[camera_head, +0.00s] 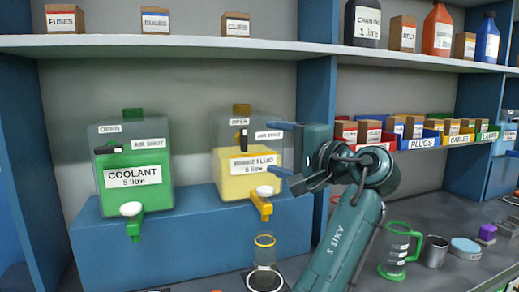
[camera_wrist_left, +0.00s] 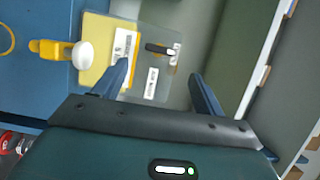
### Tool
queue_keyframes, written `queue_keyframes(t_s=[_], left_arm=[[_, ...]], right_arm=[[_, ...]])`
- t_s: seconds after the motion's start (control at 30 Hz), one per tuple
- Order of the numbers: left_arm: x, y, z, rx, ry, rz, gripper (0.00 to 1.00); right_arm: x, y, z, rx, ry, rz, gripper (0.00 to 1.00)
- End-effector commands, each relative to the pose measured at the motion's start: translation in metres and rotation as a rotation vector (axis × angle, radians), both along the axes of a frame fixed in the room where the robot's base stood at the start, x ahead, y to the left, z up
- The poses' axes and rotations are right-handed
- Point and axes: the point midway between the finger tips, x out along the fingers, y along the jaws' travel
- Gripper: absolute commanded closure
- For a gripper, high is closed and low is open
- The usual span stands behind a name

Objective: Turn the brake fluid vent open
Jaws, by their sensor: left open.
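The brake fluid tank (camera_head: 233,178) is a clear box with yellow fluid, standing on a blue ledge. Its vent lever (camera_head: 243,138), a small black bar, stands roughly upright just below the OPEN label, with the AIR SHUT label to its right. In the left wrist view the lever (camera_wrist_left: 160,49) lies beyond the fingertips, between them and apart from both. My left gripper (camera_head: 275,148) is open and empty at the tank's right side, its fingers pointing towards the tank. It also shows in the left wrist view (camera_wrist_left: 158,72). My right gripper is not in view.
A coolant tank (camera_head: 135,168) with green fluid stands to the left. A yellow tap (camera_head: 262,205) sticks out at the brake tank's front, above a glass jar (camera_head: 264,262). A green-handled jug (camera_head: 396,252) stands on the bench. A shelf (camera_head: 180,43) runs above.

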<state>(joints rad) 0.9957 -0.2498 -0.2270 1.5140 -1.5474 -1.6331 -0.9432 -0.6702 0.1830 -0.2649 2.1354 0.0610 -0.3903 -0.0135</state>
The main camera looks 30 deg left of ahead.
Motion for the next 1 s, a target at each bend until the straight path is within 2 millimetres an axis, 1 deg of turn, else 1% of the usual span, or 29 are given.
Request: queue_keyframes(t_s=[0.03,0.1,0.23,0.37,0.77,0.87,0.97,1.0], left_arm=[[-0.003,-0.009,-0.001,-0.001,-0.001,-0.003,0.29],[-0.006,-0.018,0.0,0.0,0.0,-0.002,0.29],[-0.009,-0.029,0.0,0.0,-0.001,-0.001,0.29],[-0.011,-0.032,0.001,0.001,-0.001,0.001,0.29],[-0.01,-0.031,0.001,0.001,-0.001,0.0,0.29],[-0.01,-0.031,0.009,0.001,-0.001,0.0,0.29],[-0.01,-0.031,0.034,0.0,-0.002,0.0,0.29],[-0.01,-0.031,0.047,0.0,-0.002,0.0,0.29]], right_arm=[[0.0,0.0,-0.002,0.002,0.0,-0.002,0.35],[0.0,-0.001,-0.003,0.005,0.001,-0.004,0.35],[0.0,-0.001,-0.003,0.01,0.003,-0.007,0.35],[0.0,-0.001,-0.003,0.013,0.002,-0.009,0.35],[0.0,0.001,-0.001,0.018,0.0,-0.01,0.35],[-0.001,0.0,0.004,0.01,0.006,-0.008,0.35],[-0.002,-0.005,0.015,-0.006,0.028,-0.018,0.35],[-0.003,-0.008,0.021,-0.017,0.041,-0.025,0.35]])
